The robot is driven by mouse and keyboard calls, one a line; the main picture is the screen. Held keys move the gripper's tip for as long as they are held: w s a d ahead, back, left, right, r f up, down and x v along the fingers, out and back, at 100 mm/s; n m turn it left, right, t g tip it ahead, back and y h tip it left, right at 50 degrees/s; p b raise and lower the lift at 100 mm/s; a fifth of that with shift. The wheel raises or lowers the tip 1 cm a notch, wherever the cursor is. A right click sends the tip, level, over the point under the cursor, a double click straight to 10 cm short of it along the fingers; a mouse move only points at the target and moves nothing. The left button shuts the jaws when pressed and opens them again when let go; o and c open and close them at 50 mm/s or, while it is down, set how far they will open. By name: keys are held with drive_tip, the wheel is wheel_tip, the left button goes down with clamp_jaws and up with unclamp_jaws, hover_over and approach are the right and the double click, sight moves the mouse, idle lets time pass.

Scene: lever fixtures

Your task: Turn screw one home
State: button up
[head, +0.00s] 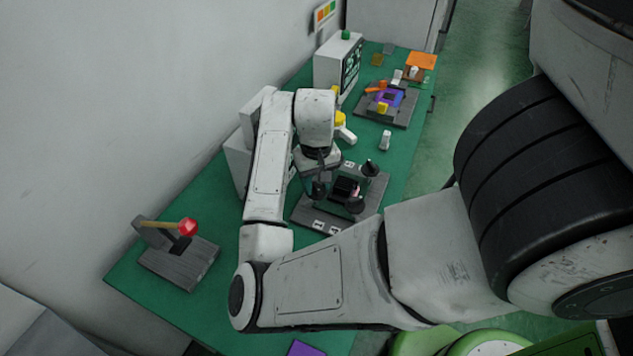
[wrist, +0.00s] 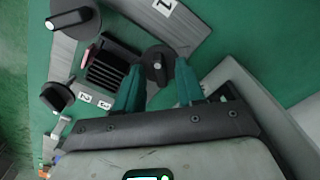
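A grey plate (head: 310,212) on the green bench carries three dark round knob-like screws and a black ribbed block (wrist: 108,66). The other two screws (wrist: 72,17) (wrist: 57,97) stand to the left in the wrist view. In the head view my gripper (head: 320,188) is over the plate's left part, partly hidden by my arm.
A lever fixture with a red ball (head: 188,227) stands at the bench's near left. A white box with a screen (head: 338,68) and a plate with purple and orange parts (head: 387,103) stand farther back. A small white piece (head: 385,139) stands between. A pale box (head: 238,160) is left of my arm.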

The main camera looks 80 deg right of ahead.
clamp_jaws()
